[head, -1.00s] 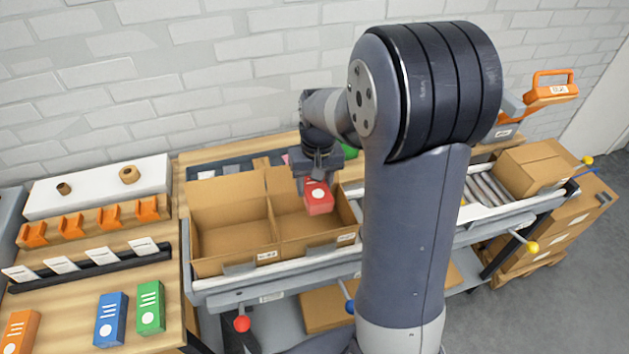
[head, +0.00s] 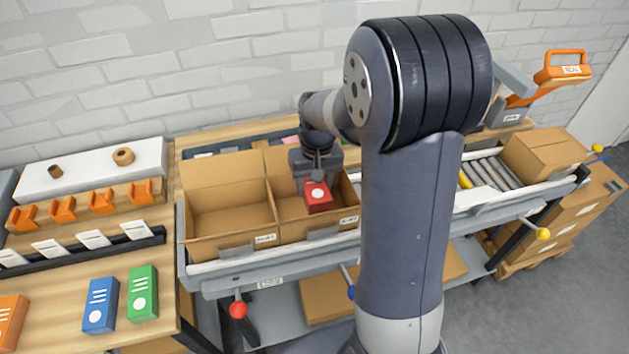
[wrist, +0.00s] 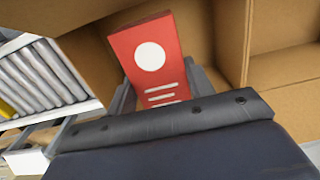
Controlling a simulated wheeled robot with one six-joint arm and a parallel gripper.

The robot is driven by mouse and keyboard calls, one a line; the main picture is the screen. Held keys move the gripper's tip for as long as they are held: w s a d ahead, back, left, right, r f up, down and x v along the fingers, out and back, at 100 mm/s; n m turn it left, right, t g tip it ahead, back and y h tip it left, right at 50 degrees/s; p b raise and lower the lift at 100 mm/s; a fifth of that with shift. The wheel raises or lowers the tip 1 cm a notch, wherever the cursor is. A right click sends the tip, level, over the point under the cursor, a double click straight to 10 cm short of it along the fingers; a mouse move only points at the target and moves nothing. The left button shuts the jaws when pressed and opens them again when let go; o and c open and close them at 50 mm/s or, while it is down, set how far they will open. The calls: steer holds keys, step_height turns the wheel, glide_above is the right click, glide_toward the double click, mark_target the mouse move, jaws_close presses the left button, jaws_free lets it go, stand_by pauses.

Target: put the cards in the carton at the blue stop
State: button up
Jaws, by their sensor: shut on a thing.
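My gripper (head: 317,179) is shut on a red box (head: 318,197) with a white dot and white stripes. The wrist view shows the box (wrist: 152,58) between my fingers (wrist: 160,92). The box hangs within the opening of the right open carton (head: 290,208); I cannot tell whether it touches the bottom. White cards (head: 94,239) stand in a black rack on the left table.
A left open carton (head: 215,247) adjoins it, with a red knob (head: 238,309) below. Blue (head: 100,305), green (head: 143,293) and orange (head: 11,320) boxes lie on the left table. A closed carton (head: 545,160) and yellow knob (head: 543,233) are at the right.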

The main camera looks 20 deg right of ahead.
steer(key=shift+a+f+b, duration=0.15)
steer(key=shift+f+b, duration=1.3)
steer(key=shift+f, duration=0.65)
steer(key=shift+a+f+b, duration=0.1)
steer(key=shift+f+b, duration=1.35)
steer(key=shift+f, duration=0.6)
steer(key=o, duration=1.2)
steer(key=shift+r, duration=0.15)
steer(key=shift+r+p, duration=0.9)
steer(key=shift+r, duration=0.1)
